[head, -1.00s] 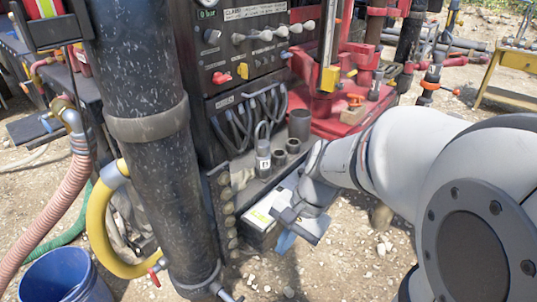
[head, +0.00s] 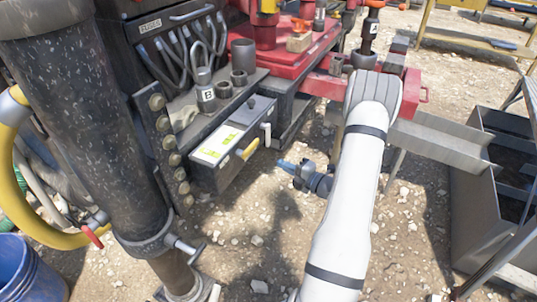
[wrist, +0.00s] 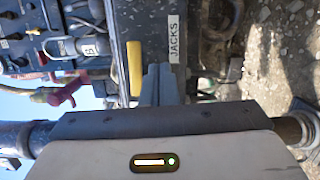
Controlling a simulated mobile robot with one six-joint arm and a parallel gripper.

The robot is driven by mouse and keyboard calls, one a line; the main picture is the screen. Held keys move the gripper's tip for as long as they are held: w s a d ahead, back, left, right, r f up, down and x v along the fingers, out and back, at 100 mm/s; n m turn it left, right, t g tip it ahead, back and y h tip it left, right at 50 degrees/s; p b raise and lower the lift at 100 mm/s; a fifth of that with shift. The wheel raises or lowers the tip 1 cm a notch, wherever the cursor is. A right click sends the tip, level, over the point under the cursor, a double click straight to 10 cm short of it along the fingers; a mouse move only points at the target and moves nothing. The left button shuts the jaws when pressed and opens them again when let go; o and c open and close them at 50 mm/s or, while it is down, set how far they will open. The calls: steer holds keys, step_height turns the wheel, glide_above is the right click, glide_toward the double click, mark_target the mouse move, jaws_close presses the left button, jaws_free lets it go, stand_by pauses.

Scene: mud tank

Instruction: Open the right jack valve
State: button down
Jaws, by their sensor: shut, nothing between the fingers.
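A grey valve box (head: 232,165) hangs at the lower edge of the black rig. A yellow lever handle (head: 249,149) sticks out from its front, and it also shows in the wrist view (wrist: 134,68) beside a "JACKS" label (wrist: 174,40). A pale lever (head: 266,135) stands at the box's right end. I cannot tell which lever is the right jack valve. My gripper (head: 281,163) is shut and empty, to the right of the yellow handle and apart from it. Its fingers (wrist: 160,84) also show in the wrist view, close beside the handle.
A thick black column (head: 95,130) stands on the left, with a T-handle (head: 187,247) at its base. A steel channel (head: 440,140) lies right. Gravel below is open.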

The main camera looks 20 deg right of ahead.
steer(key=shift+d+f+m+h, duration=0.4)
steer(key=shift+d+f+m, duration=0.05)
steer(key=shift+d+m, duration=0.15)
steer(key=w+a+b, duration=0.1)
steer(key=w+b, duration=0.2)
steer(key=w, duration=0.8)
steer(key=shift+w, duration=0.25)
